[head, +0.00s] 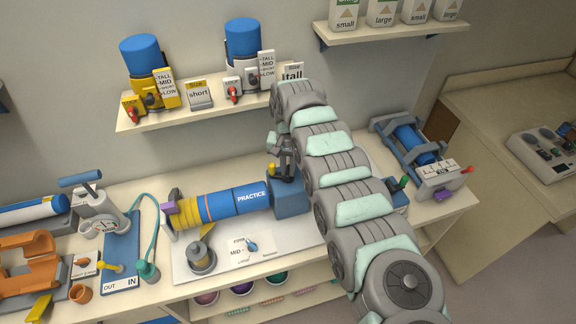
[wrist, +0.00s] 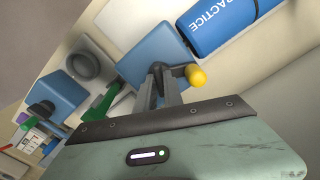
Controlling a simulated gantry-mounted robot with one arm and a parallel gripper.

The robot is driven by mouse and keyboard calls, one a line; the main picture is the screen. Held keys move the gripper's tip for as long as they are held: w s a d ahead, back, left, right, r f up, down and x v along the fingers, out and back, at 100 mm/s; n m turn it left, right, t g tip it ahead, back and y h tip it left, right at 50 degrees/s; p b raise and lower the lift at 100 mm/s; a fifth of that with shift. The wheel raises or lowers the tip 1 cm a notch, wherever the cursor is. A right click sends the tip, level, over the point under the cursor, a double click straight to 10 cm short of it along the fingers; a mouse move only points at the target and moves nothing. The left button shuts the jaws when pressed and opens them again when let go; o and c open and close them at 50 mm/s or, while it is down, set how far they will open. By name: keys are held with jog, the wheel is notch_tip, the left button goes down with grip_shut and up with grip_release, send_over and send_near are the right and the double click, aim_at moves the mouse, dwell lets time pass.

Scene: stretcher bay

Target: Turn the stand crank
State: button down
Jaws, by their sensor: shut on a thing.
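A blue block (head: 291,199) stands at the right end of the blue roll marked PRACTICE (head: 237,198). A crank with a yellow knob (head: 272,168) sits at the top of this block. In the wrist view the yellow knob (wrist: 196,76) shows just right of my fingers, beside the blue block (wrist: 152,50). My gripper (head: 284,160) reaches down to the crank from above. In the wrist view my gripper (wrist: 160,78) is shut on the dark part of the crank. The exact contact is partly hidden by my fingers.
A white board (head: 205,272) under the roll carries a grey knob (head: 200,258) and a FIRM/MID dial (head: 252,247). A green-knobbed lever (head: 403,183) stands close to the right of my arm. A shelf (head: 200,110) hangs above, with canisters and signs.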

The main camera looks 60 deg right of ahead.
aim_at(288, 169)
jog(key=m+p, duration=0.2)
jog(key=p, duration=0.1)
jog(key=shift+w+a+r, duration=0.1)
jog(key=shift+r, duration=0.25)
jog(key=shift+w+f+m, duration=0.1)
jog(key=shift+f+m, duration=0.1)
jog(key=shift+m, duration=0.3)
jog(key=shift+f+m+p, duration=0.15)
jog(key=shift+m+p, duration=0.2)
jog(key=shift+m, duration=0.05)
jog(key=shift+s, duration=0.2)
jog(key=c, duration=1.5)
grip_release()
jog(key=shift+o, duration=0.2)
notch_tip(288, 169, up, 11)
jog(key=shift+b, duration=0.3)
